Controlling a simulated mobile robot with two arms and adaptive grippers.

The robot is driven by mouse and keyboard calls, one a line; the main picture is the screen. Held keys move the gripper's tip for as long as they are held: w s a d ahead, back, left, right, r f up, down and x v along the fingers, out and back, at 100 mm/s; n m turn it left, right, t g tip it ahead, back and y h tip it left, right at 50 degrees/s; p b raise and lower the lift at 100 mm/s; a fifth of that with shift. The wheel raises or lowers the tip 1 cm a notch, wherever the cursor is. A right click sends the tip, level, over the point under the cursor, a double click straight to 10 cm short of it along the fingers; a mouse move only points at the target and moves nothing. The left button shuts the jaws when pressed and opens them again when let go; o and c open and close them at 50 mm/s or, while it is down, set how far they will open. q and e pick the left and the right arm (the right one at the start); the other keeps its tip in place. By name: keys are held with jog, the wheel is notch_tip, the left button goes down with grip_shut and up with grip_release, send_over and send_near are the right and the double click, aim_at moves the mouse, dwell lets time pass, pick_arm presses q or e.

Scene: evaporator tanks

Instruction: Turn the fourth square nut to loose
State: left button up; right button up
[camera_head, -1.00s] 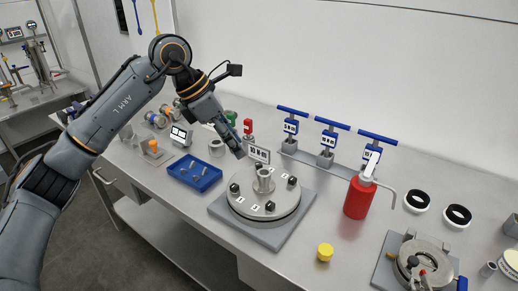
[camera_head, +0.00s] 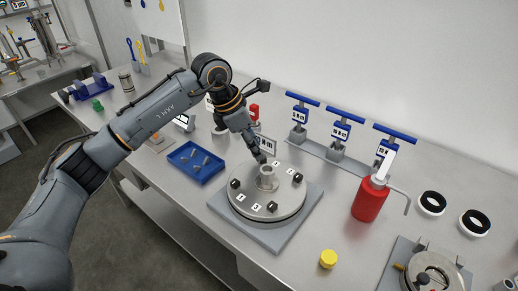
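My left gripper (camera_head: 261,157) points down at the plate's far edge, just behind the pipe. It hides that part of the plate, so I cannot see whether a nut is there or whether the fingers touch it. Its fingers look close together, but their opening is unclear. My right gripper is out of view.
A small display (camera_head: 268,145) stands behind the plate. A blue tray (camera_head: 190,174) with small metal parts lies left. A red bottle (camera_head: 370,200), blue-handled valves (camera_head: 342,132) and a yellow cap (camera_head: 328,259) are to the right.

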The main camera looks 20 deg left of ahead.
aim_at(259, 163)
pick_arm(q)
jog(key=shift+x, duration=1.1)
jog(key=shift+d+f, duration=0.1)
jog(key=shift+f, duration=0.15)
jog(key=shift+w+f, duration=0.1)
jog(key=shift+f, duration=0.05)
jog(key=shift+c, duration=0.2)
grip_shut()
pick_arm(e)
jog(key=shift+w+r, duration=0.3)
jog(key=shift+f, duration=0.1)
